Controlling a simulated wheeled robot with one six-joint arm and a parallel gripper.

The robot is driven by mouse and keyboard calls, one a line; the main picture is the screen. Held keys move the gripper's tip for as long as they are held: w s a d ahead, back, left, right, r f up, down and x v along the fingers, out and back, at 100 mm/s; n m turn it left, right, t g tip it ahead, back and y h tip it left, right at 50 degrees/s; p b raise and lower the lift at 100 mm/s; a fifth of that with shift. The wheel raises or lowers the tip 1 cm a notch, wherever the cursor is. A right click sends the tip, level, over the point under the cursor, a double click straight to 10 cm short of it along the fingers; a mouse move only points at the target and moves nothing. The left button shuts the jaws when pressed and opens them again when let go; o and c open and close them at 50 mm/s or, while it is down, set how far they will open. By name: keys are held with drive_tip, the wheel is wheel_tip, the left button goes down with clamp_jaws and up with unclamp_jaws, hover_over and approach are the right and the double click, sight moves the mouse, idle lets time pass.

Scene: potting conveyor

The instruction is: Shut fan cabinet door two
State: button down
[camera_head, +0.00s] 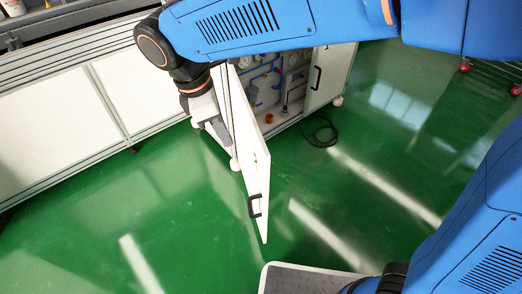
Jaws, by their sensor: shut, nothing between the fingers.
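A white cabinet door (250,150) stands wide open, swung out from the cabinet front over the green floor. Its black handle (255,205) is near the free edge, low in the picture. My gripper (222,138) points down on the left of this door, close to its hinge side. The fingers are shut and empty; I cannot tell whether they touch the door. A second white door (330,72) with a black handle (316,78) is on the right of the cabinet front and looks shut. No number shows on either door.
The open cabinet interior (265,85) shows gauges and blue pipes. White panels (60,130) of a long bench run along the left. A black cable (322,133) lies on the floor at the right. The green floor (170,215) left of the door is clear.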

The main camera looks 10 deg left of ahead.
drive_tip(key=w+d+f, duration=0.2)
drive_tip(key=d+f, duration=0.3)
drive_tip(key=f, duration=0.4)
drive_tip(key=shift+w+d+f, duration=0.35)
drive_tip(key=shift+w, duration=0.05)
